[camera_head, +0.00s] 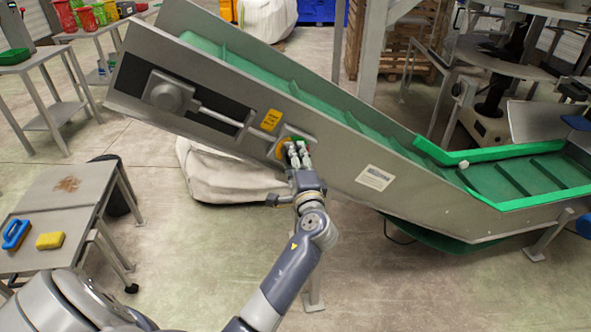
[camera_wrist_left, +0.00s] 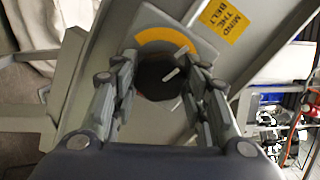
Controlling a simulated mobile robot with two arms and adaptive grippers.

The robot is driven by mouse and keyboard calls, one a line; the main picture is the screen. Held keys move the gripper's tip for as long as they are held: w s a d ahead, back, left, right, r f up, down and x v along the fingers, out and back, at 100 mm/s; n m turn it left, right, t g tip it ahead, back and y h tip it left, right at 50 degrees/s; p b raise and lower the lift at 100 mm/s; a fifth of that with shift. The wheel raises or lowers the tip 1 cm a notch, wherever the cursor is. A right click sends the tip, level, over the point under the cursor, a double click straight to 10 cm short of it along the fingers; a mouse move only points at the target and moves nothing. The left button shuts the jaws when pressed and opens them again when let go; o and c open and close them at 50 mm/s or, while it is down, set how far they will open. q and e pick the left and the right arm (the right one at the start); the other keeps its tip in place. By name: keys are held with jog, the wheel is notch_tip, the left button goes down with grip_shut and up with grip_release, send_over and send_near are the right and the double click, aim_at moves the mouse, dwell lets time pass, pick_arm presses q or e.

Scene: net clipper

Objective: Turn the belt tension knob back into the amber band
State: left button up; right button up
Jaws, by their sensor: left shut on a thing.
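The belt tension knob (camera_wrist_left: 153,84) is dark and round, with a pale pointer line slanting to the upper right in the left wrist view. An amber band (camera_wrist_left: 163,36) arcs above it on the conveyor's side plate; part of it also shows in the head view (camera_head: 281,150). My left gripper (camera_wrist_left: 161,85) has its fingers on both sides of the knob and is shut on it. In the head view the left gripper (camera_head: 299,152) covers most of the knob. The fingers hide parts of the dial, so I cannot tell exactly where the pointer reads.
The inclined conveyor (camera_head: 345,165) with its green belt fills the middle. A yellow label (camera_wrist_left: 224,18) sits beside the dial. A metal table (camera_head: 60,190) with a blue-handled brush (camera_head: 16,234) and yellow sponge (camera_head: 50,240) stands at left. A white sack (camera_head: 215,180) lies behind the conveyor.

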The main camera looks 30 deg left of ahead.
pick_arm(q)
jog(key=shift+n+b, duration=2.3)
jog(key=shift+n, duration=0.3)
jog(key=o, duration=1)
jog(key=shift+o, duration=0.2)
